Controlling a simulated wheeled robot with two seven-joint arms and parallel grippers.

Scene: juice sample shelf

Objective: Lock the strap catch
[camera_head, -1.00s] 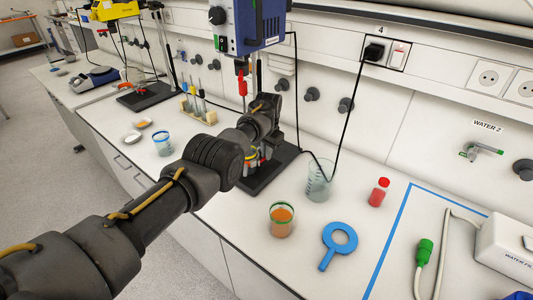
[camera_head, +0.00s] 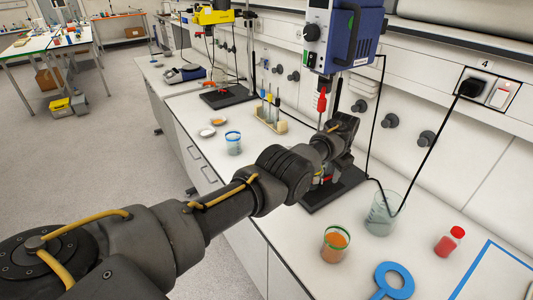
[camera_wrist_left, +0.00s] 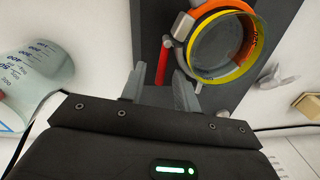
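In the left wrist view an orange and yellow ring-shaped strap (camera_wrist_left: 222,45) sits over the dark stand base, with a grey catch piece (camera_wrist_left: 183,26) on its left side. In the head view my left wrist and gripper (camera_head: 340,140) are in front of the blue-headed stirrer (camera_head: 345,38), and my arm hides most of the strap and the fingertips. My right gripper is not in view.
A glass beaker (camera_head: 382,214) stands right of the stand base (camera_head: 338,190). A black cable (camera_head: 429,149) hangs from the wall socket.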

